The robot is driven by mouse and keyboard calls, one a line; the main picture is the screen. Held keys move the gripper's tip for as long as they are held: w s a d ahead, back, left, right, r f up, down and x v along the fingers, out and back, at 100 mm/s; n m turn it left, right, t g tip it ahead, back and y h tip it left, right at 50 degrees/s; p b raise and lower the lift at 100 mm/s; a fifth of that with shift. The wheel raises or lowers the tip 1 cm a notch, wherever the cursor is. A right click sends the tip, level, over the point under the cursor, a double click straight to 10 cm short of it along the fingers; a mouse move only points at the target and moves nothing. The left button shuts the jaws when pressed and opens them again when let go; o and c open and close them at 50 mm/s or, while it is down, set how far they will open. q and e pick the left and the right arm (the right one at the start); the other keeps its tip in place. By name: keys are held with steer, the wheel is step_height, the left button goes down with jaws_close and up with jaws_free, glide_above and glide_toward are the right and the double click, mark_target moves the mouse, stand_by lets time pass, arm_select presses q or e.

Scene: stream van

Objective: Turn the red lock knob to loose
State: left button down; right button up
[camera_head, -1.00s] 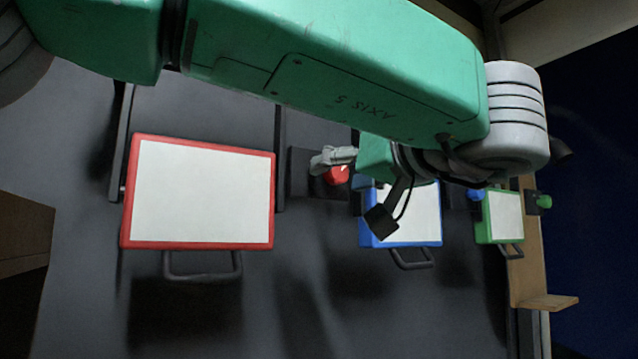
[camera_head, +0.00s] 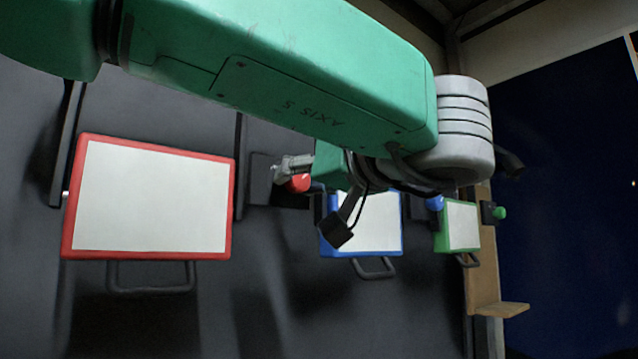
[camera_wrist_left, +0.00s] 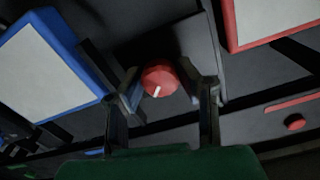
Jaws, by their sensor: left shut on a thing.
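The red lock knob (camera_head: 299,183) sits on a dark wall plate, just right of the red-framed panel (camera_head: 233,205). In the left wrist view the knob (camera_wrist_left: 160,77) is round, with a short white mark pointing down and slightly left. My left gripper (camera_head: 290,166) is at the knob, and its fingers cover part of it in the head view. In the left wrist view its two fingers (camera_wrist_left: 165,88) stand on either side of the knob, shut on it. My right gripper is in neither view.
A blue-framed panel (camera_head: 375,225) and a green-framed panel (camera_head: 462,226) hang further right, with a blue knob (camera_head: 435,202) and a green knob (camera_head: 499,213). A handle (camera_head: 152,290) hangs below the red panel. A wooden post with a ledge (camera_head: 502,309) stands at right.

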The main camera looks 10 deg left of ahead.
arm_select(q)
steer(key=shift+f, duration=0.1)
steer(key=n+b, duration=0.1)
steer(key=n, duration=0.3)
steer(key=shift+w+f+b, duration=0.1)
steer(key=shift+b, duration=0.25)
steer(key=n+b, duration=0.2)
steer(key=n, duration=0.2)
steer(key=n+b, duration=0.4)
steer(key=n, duration=0.1)
steer(key=shift+n, duration=0.4)
steer(key=shift+n+b, duration=0.9)
steer(key=shift+n, duration=1)
steer(key=c, duration=1.3)
jaws_free()
steer(key=shift+o, duration=0.6)
steer(key=shift+w+d, duration=0.1)
steer(key=shift+w, duration=0.1)
